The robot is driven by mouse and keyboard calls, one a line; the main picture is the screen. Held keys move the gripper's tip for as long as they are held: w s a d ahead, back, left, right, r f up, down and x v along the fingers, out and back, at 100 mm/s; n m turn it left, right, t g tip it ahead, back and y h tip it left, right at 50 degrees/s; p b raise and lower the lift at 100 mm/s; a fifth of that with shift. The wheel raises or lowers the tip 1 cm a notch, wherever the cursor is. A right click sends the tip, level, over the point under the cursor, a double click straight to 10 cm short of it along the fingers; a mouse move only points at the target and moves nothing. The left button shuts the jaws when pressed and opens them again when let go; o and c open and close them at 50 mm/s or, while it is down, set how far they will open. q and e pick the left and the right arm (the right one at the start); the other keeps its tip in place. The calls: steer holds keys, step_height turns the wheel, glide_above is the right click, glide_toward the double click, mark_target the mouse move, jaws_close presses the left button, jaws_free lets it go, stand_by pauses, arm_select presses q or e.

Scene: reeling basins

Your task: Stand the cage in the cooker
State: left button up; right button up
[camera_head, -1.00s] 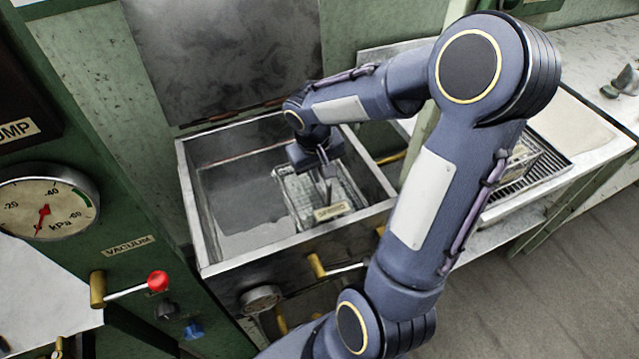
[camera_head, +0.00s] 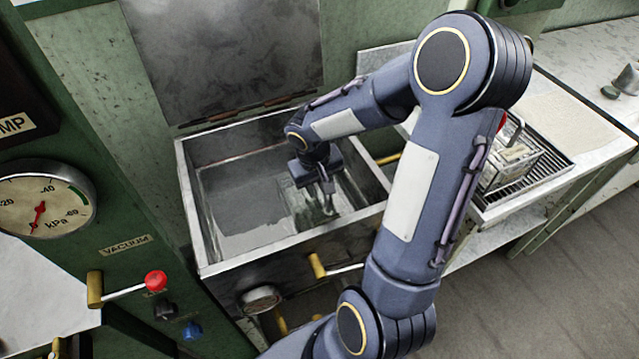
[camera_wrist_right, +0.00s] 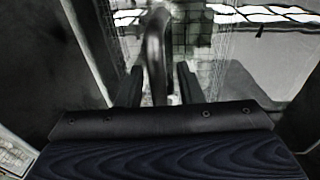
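The cooker (camera_head: 188,215) is an open rectangular metal tank holding dark liquid. A clear-walled cage (camera_head: 345,190) is low in its right part, upright as far as I can tell and largely under the surface. My right gripper (camera_head: 320,198) is down inside the tank over the cage. In the right wrist view the gripper (camera_wrist_right: 160,85) has its fingers apart, on either side of the cage's dark curved handle (camera_wrist_right: 157,50). A gap shows beside the handle. The cage's gridded body (camera_wrist_right: 200,45) is beyond. The cage's bottom is hidden. My left gripper is out of view.
A second cage (camera_head: 512,158) stands on a slatted drain rack (camera_head: 550,168) to the right. The raised lid (camera_head: 225,55) is behind the tank. A gauge panel (camera_head: 45,205) with a red-knobbed lever (camera_head: 155,281) is at the left. The tank's left half is clear.

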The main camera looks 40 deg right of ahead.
mark_target(315, 204)
steer(key=shift+r, duration=0.1)
step_height(315, 204, up, 11)
steer(key=a+p, duration=0.1)
steer(key=a, duration=0.1)
steer(key=s+a+r+n+t+y, duration=0.1)
steer(key=s+a+t+y, duration=0.4)
steer(key=s+a, duration=0.7)
steer(key=shift+s+a+r+n+y, duration=0.3)
steer(key=shift+s+r+n+y, duration=0.1)
steer(key=shift+s+r, duration=0.5)
stand_by(0.4)
